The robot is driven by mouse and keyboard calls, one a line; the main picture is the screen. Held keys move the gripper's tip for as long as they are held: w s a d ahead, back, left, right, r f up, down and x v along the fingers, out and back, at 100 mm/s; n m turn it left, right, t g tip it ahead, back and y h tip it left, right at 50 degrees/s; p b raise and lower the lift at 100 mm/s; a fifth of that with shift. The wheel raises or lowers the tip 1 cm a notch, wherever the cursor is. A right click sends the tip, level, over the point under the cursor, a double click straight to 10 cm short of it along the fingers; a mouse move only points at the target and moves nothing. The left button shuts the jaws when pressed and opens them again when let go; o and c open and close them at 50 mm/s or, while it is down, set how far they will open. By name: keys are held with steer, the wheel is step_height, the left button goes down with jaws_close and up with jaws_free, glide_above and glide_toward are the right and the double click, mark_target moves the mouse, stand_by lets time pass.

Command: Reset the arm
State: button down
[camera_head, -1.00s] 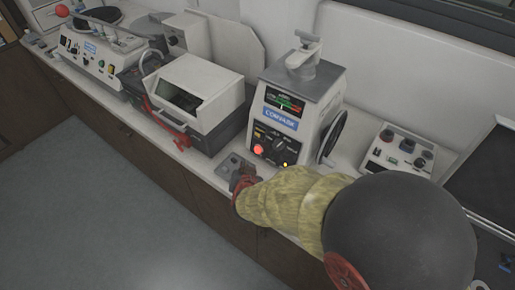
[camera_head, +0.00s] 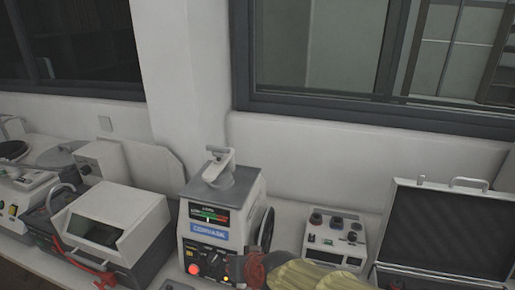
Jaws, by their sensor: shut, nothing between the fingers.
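My arm in its yellow sleeve (camera_head: 318,274) reaches in from the bottom edge, right of centre. My gripper (camera_head: 254,270), dark red and grey, is at its left end. It is shut and holds nothing. It is in front of the lower right side of the mounting press (camera_head: 222,205), a white and grey machine with a lever on top and a gauge. Whether it touches the press cannot be told. The press's red button (camera_head: 193,269) and dark knob show at left of the gripper. The black handwheel (camera_head: 266,228) is partly hidden by my gripper.
A white hooded machine (camera_head: 112,222) with a red handle stands left of the press. A small control box (camera_head: 333,240) and an open case (camera_head: 435,225) stand on the right. A wall and windows (camera_head: 385,55) are behind the bench. Free space is above the machines.

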steer(key=s+d+r+g+h, duration=0.1)
steer(key=s+d+r+h, duration=0.1)
steer(key=s+d, duration=0.7)
steer(key=s+d+r+m+g+h, duration=0.1)
steer(key=s+d+r+h, duration=0.2)
steer(key=s+d, duration=0.6)
steer(key=d+r, duration=0.1)
steer(key=d, duration=0.6)
steer(key=shift+d, duration=0.3)
